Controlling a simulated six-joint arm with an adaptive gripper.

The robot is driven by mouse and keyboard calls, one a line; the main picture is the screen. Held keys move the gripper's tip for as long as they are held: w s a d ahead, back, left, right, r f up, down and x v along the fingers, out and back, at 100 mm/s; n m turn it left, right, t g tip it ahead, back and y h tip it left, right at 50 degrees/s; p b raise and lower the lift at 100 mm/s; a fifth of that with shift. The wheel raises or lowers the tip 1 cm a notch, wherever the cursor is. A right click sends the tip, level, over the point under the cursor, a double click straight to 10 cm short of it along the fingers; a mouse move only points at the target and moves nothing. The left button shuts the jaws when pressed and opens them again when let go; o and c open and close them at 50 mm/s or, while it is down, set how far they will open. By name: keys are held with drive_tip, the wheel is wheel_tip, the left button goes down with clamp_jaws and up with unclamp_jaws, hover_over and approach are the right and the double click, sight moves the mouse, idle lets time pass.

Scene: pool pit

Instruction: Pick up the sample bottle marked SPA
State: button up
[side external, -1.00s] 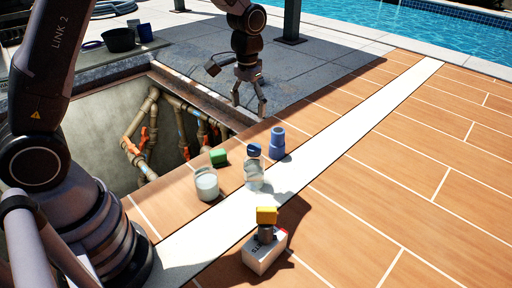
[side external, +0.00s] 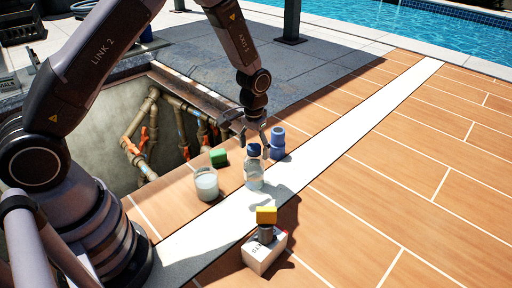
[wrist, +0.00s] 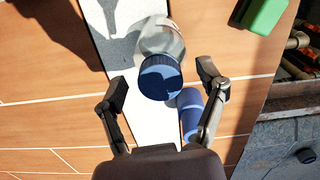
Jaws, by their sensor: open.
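A clear bottle with a blue cap (side external: 254,176) stands upright on the pale strip of the deck. I cannot read any SPA marking on it. In the wrist view the bottle (wrist: 162,42) shows from above, its blue cap between and slightly beyond the fingertips. My gripper (side external: 254,146) is open just above the bottle, fingers pointing down around the level of its cap. In the wrist view my gripper (wrist: 163,78) has one finger on each side of the cap, with gaps, and holds nothing.
A blue stepped fitting (side external: 277,143) stands close behind the bottle. A glass of pale liquid (side external: 206,185) and a green block (side external: 218,157) stand to its left. An open pipe pit (side external: 105,150) lies left.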

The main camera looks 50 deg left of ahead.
clamp_jaws()
idle(0.5)
drive_tip(key=shift+r, duration=0.1)
